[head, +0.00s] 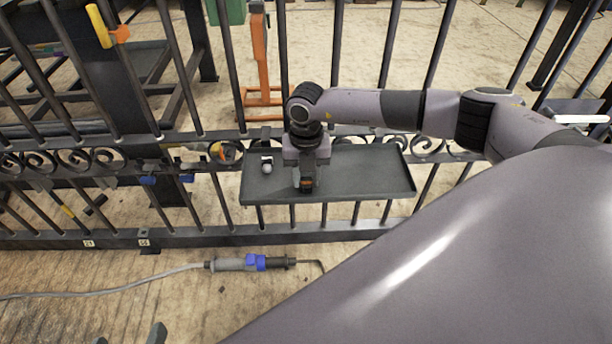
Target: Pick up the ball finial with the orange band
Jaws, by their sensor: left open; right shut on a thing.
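A dark grey tray (360,180) is fixed along the front of the iron gate. My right gripper (306,184) points down over its left half and is shut on a small dark piece with an orange band (307,185), which looks like the ball finial. The fingers hide most of it, and I cannot tell whether it still touches the tray. Another finial with a pale grey ball (267,167) sits on the tray to the left. My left gripper (128,337) shows only as two fingertips at the bottom edge, apart and with nothing visible between them.
The gate's upright bars (225,65) and scrollwork (100,158) stand behind and beside the tray. A torch-like tool with a blue collar (255,263) and a cable lies on the floor in front. A yellow-handled tool (98,27) is at upper left. The tray's right half is clear.

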